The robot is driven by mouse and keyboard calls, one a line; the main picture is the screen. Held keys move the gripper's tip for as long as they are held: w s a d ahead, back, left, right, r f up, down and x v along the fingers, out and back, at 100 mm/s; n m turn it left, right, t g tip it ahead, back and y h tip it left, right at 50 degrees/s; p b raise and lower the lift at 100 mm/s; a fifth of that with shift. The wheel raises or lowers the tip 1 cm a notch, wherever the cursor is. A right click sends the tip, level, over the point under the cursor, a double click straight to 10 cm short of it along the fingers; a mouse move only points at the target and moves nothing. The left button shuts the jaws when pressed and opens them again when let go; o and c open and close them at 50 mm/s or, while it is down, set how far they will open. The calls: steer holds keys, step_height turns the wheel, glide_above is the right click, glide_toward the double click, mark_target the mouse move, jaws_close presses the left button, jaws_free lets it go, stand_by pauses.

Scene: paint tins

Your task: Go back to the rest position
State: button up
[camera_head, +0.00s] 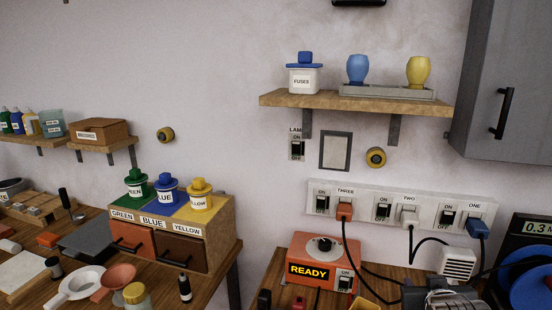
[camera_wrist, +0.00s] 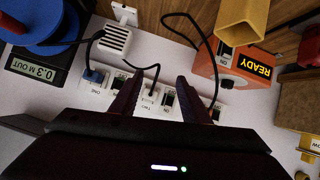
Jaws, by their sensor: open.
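My gripper (camera_wrist: 158,80) shows in the wrist view with its two dark fingers spread apart. It is open, and nothing sits between the fingers. Behind the fingers is the white socket strip (camera_wrist: 148,101), which also shows in the head view (camera_head: 328,210) on the wall. The fingers partly cover the strip, and I cannot tell how far they are from it. I cannot make out the gripper for sure in the head view.
Green (camera_head: 137,184), blue (camera_head: 166,189) and yellow (camera_head: 200,195) tins stand on a drawer box (camera_head: 222,235). A red READY unit (camera_head: 322,262) and cables are on the right bench. A wooden shelf (camera_head: 380,103) and grey cabinet (camera_head: 508,80) hang above.

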steer(key=s+a+r+n+g+y, duration=0.1)
steer(key=s+a+g+y, duration=0.3)
steer(key=s+a, duration=1.3)
steer(key=shift+s+a+r+n+g, duration=0.2)
steer(key=shift+a+n+g, duration=0.1)
steer(key=shift+a+g, duration=0.4)
